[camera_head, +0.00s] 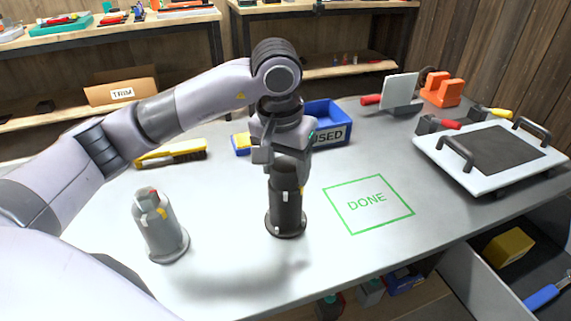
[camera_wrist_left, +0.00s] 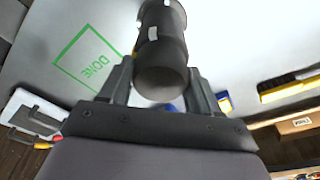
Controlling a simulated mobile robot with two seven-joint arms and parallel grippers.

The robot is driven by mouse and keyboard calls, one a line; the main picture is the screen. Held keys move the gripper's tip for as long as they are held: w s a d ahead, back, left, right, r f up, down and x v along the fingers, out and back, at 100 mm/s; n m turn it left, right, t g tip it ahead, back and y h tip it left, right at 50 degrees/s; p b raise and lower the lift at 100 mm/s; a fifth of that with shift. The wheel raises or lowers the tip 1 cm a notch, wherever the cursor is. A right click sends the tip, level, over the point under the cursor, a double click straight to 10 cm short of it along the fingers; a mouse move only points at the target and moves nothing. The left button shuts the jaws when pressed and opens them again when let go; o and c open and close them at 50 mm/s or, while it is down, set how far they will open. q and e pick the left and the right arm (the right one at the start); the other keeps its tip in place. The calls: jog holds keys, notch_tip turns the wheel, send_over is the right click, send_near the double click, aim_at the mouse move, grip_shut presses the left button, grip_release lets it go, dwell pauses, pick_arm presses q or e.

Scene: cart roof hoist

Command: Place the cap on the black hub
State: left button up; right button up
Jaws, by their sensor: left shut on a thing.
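The black hub (camera_head: 286,222) stands upright on the bench on a round flange, with white and yellow marks on its side. My left gripper (camera_head: 284,160) is above it, pointing down, shut on a dark cap (camera_head: 284,178). In the left wrist view the cap (camera_wrist_left: 162,82) sits between the two fingers, and the hub (camera_wrist_left: 161,18) with pale marks shows in line beyond it. Cap and hub look lined up; I cannot tell whether the cap is fully seated. A grey hub (camera_head: 163,232) with a reddish top stands to the left. My right gripper is out of view.
A green DONE square (camera_head: 367,203) is empty right of the black hub. A blue bin (camera_head: 328,124) and a yellow brush (camera_head: 171,154) lie behind. A white tray with handles (camera_head: 480,168) is at the right, near tools. The front bench is clear.

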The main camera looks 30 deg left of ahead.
aim_at(282, 169)
pick_arm(q)
jog(key=o, duration=1)
jog(key=shift+f, duration=0.1)
jog(key=shift+o, duration=0.2)
jog(key=shift+r, duration=0.2)
notch_tip(282, 169, up, 12)
jog(key=s+p, duration=0.1)
jog(key=shift+s+p, duration=0.3)
jog(key=shift+s, duration=0.1)
jog(key=shift+f, duration=0.15)
